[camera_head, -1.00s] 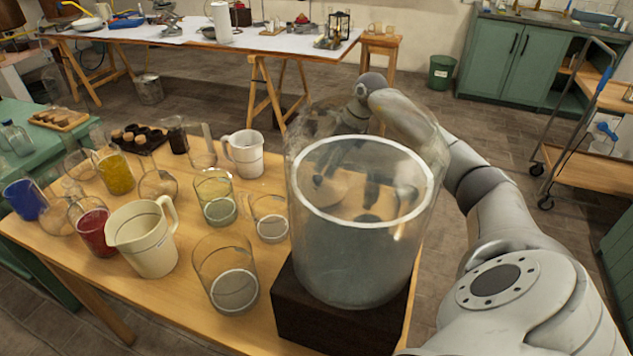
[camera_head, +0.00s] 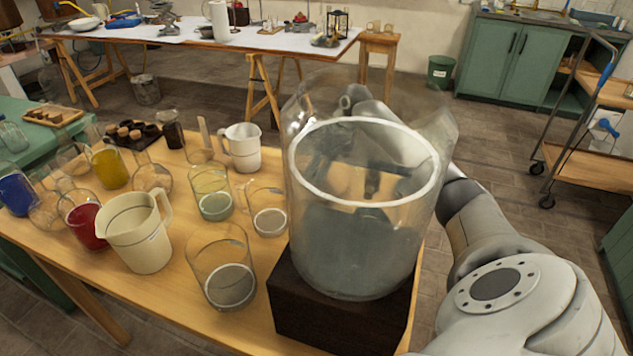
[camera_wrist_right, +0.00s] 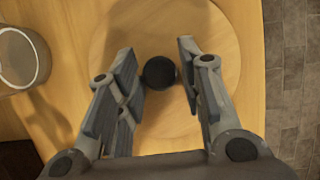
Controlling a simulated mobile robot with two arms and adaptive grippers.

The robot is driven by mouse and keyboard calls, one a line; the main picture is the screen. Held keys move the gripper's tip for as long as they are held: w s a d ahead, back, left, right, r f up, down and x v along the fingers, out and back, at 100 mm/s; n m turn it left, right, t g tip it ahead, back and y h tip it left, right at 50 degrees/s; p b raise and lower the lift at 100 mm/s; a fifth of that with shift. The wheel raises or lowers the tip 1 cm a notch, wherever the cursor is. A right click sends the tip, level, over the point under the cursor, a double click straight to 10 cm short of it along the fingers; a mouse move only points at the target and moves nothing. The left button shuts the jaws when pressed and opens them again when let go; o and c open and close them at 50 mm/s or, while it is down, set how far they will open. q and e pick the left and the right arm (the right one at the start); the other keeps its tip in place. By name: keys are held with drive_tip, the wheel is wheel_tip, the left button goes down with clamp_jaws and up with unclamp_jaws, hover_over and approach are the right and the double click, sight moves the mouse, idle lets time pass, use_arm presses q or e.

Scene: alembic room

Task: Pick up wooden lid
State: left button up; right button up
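The wooden lid (camera_wrist_right: 215,75) is a pale round disc with a dark round knob (camera_wrist_right: 160,72), lying on the wooden table in the right wrist view. My right gripper (camera_wrist_right: 157,52) is open above it, with one finger on each side of the knob. Small gaps seem to show between the fingers and the knob. In the head view my right gripper (camera_head: 371,182) shows only blurrily through a large glass vessel (camera_head: 358,255). The lid is hard to make out there. My left gripper is not in view.
The glass vessel stands on a dark block (camera_head: 320,315) in front of my right arm. Glass beakers (camera_head: 222,270), a cream jug (camera_head: 138,235) and a white jug (camera_head: 243,148) crowd the table to the left. The table's right edge lies close by the lid.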

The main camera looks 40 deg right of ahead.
clamp_jaws()
wheel_tip(320, 180, up, 10)
idle(0.5)
